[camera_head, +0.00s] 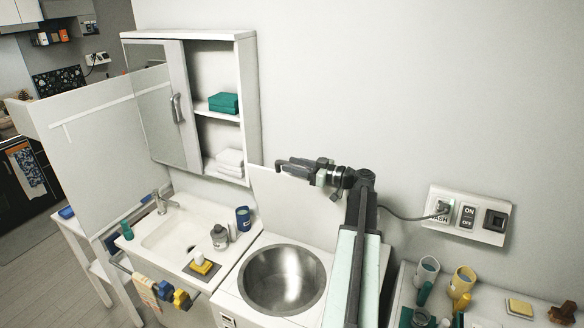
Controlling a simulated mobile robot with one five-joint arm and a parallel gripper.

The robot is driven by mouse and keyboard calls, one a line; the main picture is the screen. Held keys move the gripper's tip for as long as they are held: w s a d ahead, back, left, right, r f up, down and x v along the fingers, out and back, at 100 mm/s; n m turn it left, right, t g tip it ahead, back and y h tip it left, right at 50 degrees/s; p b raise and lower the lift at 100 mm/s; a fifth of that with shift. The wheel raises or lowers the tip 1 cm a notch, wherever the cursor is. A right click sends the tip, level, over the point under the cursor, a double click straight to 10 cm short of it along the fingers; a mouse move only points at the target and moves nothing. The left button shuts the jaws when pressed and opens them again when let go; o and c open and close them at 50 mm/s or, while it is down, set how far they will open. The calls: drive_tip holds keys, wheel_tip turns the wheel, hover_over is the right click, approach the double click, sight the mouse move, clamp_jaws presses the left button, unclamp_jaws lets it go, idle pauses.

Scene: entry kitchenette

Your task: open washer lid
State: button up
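The washer (231,303) is a white box with a round steel drum (283,279) that is uncovered at the top. Its white lid (290,208) stands raised at the back of the opening, close to the wall. My arm reaches up past the right side of the washer. My gripper (286,165) points left, near the top edge of the raised lid. Its fingers are dark and small, and I cannot tell whether they are open or touch the lid.
A sink counter (190,222) with a soap bottle (219,236) and a blue mug (243,217) adjoins the washer on the left. A cabinet (250,100) hangs above. A socket panel (468,215) is on the wall at right, above a surface with cups (427,268).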

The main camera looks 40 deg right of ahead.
drive_tip(key=v, duration=0.7)
drive_tip(key=shift+s, duration=0.4)
drive_tip(key=shift+d+r, duration=0.1)
